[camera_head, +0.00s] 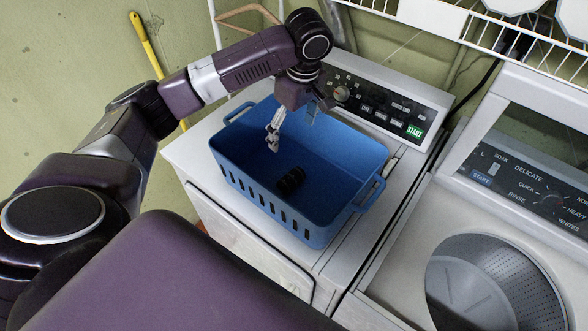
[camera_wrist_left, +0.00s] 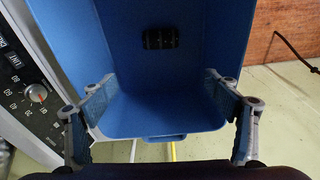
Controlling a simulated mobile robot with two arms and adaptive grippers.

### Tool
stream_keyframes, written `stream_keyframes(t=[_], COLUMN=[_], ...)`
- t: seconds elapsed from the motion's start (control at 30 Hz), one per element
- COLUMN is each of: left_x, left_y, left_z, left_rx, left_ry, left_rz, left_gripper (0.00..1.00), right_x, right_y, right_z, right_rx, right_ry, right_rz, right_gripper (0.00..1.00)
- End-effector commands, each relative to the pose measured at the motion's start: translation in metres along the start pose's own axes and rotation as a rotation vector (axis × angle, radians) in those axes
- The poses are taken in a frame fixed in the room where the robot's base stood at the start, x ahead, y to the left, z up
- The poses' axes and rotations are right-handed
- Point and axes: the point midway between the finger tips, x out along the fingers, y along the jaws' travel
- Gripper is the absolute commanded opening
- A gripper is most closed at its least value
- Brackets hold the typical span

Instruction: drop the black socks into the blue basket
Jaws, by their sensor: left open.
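The blue basket (camera_head: 345,152) stands on top of the white machine with the START panel. The black socks (camera_head: 290,181), a small dark rolled bundle, lie inside it on the floor near the front wall. My left gripper (camera_head: 290,132) is over the left part of the basket, pointing down, open and empty, apart from the socks. In the left wrist view, the open fingers of my left gripper (camera_wrist_left: 160,125) are spread wide, with the socks (camera_wrist_left: 160,38) beyond them inside the basket (camera_wrist_left: 120,60). My right gripper is not in view.
A second white machine (camera_head: 400,245) with an open metal drum (camera_head: 490,285) stands at the right. A wire shelf (camera_head: 500,30) hangs above at the back. A yellow handle (camera_head: 147,45) leans on the green wall.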

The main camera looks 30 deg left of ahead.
Motion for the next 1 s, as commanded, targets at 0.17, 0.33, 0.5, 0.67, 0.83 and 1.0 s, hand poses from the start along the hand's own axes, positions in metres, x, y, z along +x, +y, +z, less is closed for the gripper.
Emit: stream_keyframes(t=[0.17,0.33,0.5,0.67,0.83,1.0], left_x=[-0.043,-0.064,-0.074,-0.077,-0.077,-0.077], left_y=[0.002,0.001,0.001,0.0,0.0,0.0], left_z=[0.0,-0.001,0.0,0.0,0.0,0.0], left_rx=[0.0,0.0,0.001,0.001,0.0,0.0], left_ry=[0.001,0.002,0.001,0.0,-0.001,-0.001], left_rz=[0.006,0.003,0.001,-0.001,-0.001,-0.001], left_gripper=[0.81,0.81,0.81,0.81,0.81,0.81], right_x=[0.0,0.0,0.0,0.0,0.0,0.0], right_y=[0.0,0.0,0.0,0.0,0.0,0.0], right_z=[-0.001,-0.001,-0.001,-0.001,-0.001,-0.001], right_rx=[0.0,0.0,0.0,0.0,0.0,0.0], right_ry=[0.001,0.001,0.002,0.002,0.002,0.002], right_rz=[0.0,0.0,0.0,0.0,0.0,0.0], right_gripper=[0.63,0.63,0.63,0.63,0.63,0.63])
